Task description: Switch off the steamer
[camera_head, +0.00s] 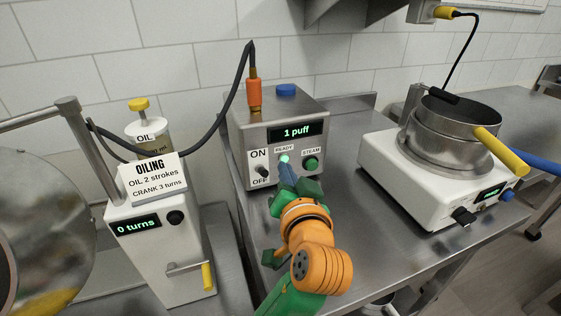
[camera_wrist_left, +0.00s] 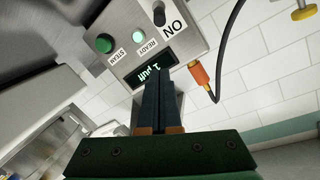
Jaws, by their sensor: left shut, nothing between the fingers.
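The steamer (camera_head: 283,115) is a grey metal box on the steel table. Its lit display reads "1 puff". Its front has a toggle switch (camera_head: 263,172) between ON and OFF labels, a glowing READY light (camera_head: 284,158) and a green STEAM button (camera_head: 311,163). I cannot tell which way the toggle lever leans. My left gripper (camera_head: 287,170) is shut and empty in front of the panel, just right of the toggle and below the READY light. In the left wrist view its dark fingers (camera_wrist_left: 158,85) overlap the steamer's edge by the display; the toggle (camera_wrist_left: 158,14) shows near the top. Contact is unclear.
An orange plug (camera_head: 254,95) with a black cable sits on the steamer's top. Left is a white oiling machine (camera_head: 155,255) with a yellow-handled crank. Right is a white heater (camera_head: 425,190) with a steel pan (camera_head: 445,125). Bare table lies between steamer and heater.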

